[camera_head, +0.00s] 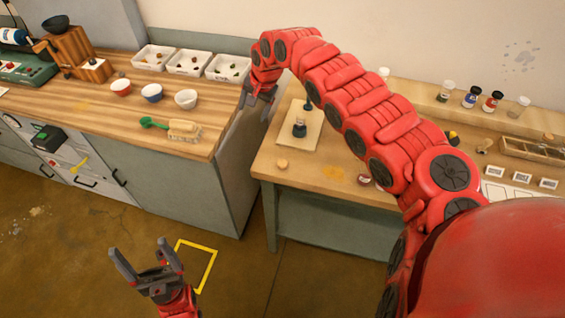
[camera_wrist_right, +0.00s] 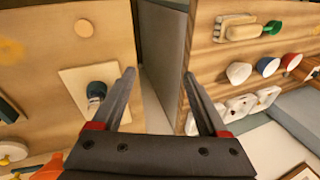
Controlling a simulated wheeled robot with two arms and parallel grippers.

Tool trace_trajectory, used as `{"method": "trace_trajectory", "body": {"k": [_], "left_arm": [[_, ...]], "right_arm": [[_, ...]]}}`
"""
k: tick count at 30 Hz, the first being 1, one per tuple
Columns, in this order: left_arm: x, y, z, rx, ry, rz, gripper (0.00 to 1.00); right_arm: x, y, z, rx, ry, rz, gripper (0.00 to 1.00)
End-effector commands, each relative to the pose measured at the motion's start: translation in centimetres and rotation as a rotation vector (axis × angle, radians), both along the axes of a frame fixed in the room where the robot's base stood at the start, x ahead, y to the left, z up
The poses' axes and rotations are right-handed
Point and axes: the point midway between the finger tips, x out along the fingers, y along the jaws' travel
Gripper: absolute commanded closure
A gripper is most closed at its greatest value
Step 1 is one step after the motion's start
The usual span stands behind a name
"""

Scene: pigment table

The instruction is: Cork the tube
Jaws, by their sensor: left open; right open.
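A small tube (camera_head: 299,128) with dark contents stands on a pale board on the right table; in the right wrist view it (camera_wrist_right: 96,92) is left of my fingers. A light round cork (camera_head: 282,163) rests on the same table near its front edge, apart from the tube; it also shows in the right wrist view (camera_wrist_right: 83,28). My right gripper (camera_head: 257,104) is open and empty, above the gap between the tables, left of the tube. It also shows in its wrist view (camera_wrist_right: 158,76). My left gripper (camera_head: 142,250) is open and empty over the floor.
The pale board (camera_head: 310,145) has a small dark piece (camera_head: 307,105) at its back. My right arm crosses above the right table, hiding part of it. Several jars and a wooden box (camera_head: 530,150) stand farther right.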

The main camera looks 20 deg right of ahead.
Motion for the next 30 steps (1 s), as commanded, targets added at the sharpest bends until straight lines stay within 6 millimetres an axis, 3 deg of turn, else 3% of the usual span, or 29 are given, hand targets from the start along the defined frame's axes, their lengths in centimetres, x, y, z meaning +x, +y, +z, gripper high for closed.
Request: {"method": "trace_trajectory", "body": {"k": [3,9,22,30], "left_arm": [[0.0,0.0,0.3,0.0,0.0,0.0,0.14],[0.0,0.0,0.4,0.0,0.0,0.0,0.14],[0.0,0.0,0.6,0.0,0.0,0.0,0.14],[0.0,0.0,1.4,0.0,0.0,0.0,0.14]], "right_arm": [[-4.2,-3.2,0.0,-0.104,0.157,-0.035,0.23],[-7.8,-5.6,0.1,-0.181,0.284,-0.073,0.23],[-8.1,-5.8,-0.2,-0.186,0.296,-0.077,0.23],[-8.2,-5.6,-4.0,-0.186,0.299,-0.075,0.23]]}}
